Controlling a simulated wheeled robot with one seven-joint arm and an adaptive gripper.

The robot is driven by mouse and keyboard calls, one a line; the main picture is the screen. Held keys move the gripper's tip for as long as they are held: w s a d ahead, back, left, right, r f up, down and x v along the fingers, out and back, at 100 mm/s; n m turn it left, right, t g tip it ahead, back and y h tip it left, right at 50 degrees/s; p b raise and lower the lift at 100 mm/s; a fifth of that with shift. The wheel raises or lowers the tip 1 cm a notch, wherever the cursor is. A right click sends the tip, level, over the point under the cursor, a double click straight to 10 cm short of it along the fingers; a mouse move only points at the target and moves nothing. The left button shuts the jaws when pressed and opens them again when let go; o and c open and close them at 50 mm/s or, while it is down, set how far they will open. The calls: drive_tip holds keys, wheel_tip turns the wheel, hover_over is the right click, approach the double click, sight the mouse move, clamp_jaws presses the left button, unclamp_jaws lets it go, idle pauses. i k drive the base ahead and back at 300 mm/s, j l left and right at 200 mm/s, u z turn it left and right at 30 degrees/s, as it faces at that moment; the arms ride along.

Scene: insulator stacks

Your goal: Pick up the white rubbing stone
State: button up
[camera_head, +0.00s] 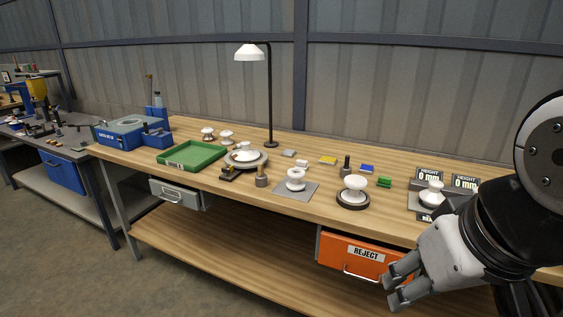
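A small white block (302,162), probably the white rubbing stone, lies on the wooden workbench (225,182), toward the back middle. It is tiny in this view, so its details are unclear. My gripper (391,291) is at the lower right, in front of the bench and below its top, near the reject drawer.
A grey block (288,153), yellow block (328,160) and blue block (367,169) lie near the white one. White insulators (296,179) stand in front. A black lamp (270,100) rises behind. An orange reject drawer (352,255) hangs below the bench. A green tray (192,155) is left.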

sight(301, 164)
drive_tip(key=i+j+z, duration=0.1)
drive_tip(key=i+j, duration=0.3)
drive_tip(key=i+j+z, duration=0.15)
drive_tip(key=i+j, duration=0.25)
drive_tip(key=i+j+z, duration=0.1)
drive_tip(key=i+j, duration=0.4)
drive_tip(key=i+j+z, duration=0.15)
drive_tip(key=i+j, duration=0.25)
drive_tip(key=i+j+z, duration=0.1)
drive_tip(key=i+j, duration=0.25)
drive_tip(key=j, duration=0.3)
